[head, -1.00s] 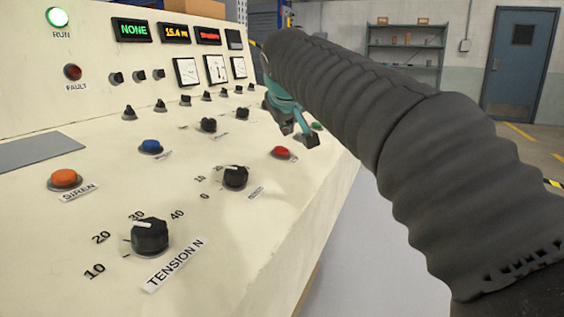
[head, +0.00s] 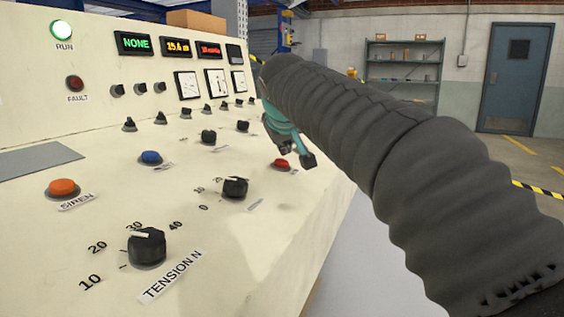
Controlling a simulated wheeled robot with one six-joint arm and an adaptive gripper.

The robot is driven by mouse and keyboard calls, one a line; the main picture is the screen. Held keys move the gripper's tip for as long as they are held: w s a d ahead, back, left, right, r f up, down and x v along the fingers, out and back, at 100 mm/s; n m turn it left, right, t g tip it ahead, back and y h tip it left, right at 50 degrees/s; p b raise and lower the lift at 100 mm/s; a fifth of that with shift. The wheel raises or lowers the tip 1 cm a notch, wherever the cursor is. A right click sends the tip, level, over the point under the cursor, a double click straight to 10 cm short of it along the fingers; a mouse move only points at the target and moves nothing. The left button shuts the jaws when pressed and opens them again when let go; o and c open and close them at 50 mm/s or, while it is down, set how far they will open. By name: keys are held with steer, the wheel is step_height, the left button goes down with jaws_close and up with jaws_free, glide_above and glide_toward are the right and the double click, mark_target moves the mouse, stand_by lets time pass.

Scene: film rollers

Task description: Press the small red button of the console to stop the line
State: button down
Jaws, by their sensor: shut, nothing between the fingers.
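The console (head: 70,275) fills the left of the head view, with a cream sloping desk and an upright panel. The small red button (head: 282,164) sits near the right edge of the desk. Its label is partly hidden or too small to read. My gripper (head: 299,158) is shut and empty, its teal and black fingers pointing down close above and beside the red button. I cannot tell whether a fingertip touches it. My dark ribbed arm comes in from the right.
An orange siren button (head: 63,188), a blue button (head: 151,157) and black knobs such as the tension knob (head: 147,247) stand up from the desk. The green RUN lamp (head: 62,30) is lit. Shelves (head: 403,75) and a door (head: 515,75) are far behind.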

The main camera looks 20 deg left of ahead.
stand_by(0.7)
steer(key=shift+a+f, duration=0.1)
steer(key=shift+f, duration=0.3)
steer(key=shift+a+f+b, duration=0.1)
steer(key=shift+f+b, duration=0.35)
steer(key=shift+f, duration=0.05)
stand_by(0.9)
steer(key=shift+r, duration=0.1)
steer(key=shift+d+r+p, duration=0.2)
steer(key=shift+r+p, duration=0.6)
steer(key=shift+r, duration=0.1)
steer(key=r+p, duration=0.2)
steer(key=d+r+p, duration=0.1)
steer(key=r+p, duration=0.1)
steer(key=shift+r, duration=0.35)
stand_by(0.5)
